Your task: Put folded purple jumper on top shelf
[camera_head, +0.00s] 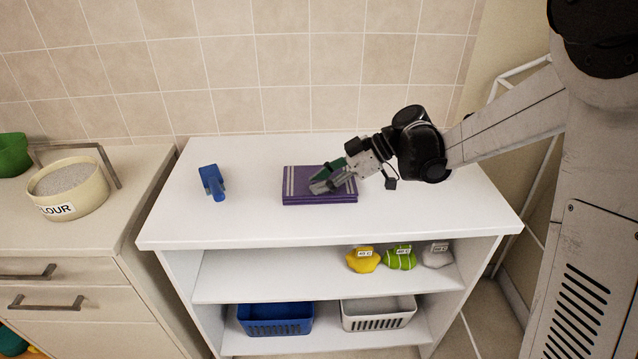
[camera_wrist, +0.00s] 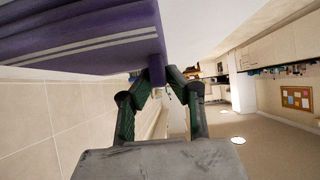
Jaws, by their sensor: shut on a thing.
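The folded purple jumper (camera_head: 305,197), with pale stripes, lies flat on the white shelf unit's top surface (camera_head: 244,216), near its middle. My gripper (camera_head: 325,185) is at the jumper's right part. In the wrist view the jumper (camera_wrist: 85,35) fills the upper left, and my gripper (camera_wrist: 157,77) is shut on a purple fold at its edge, with green fingers either side. I cannot tell whether the jumper is lifted slightly off the surface.
A blue object (camera_head: 212,182) stands left of the jumper. Below are yellow (camera_head: 363,260), green (camera_head: 401,259) and grey (camera_head: 437,256) items with tags, and blue (camera_head: 275,319) and white (camera_head: 378,313) baskets. A flour bowl (camera_head: 75,188) stands on the left counter. The top's front is clear.

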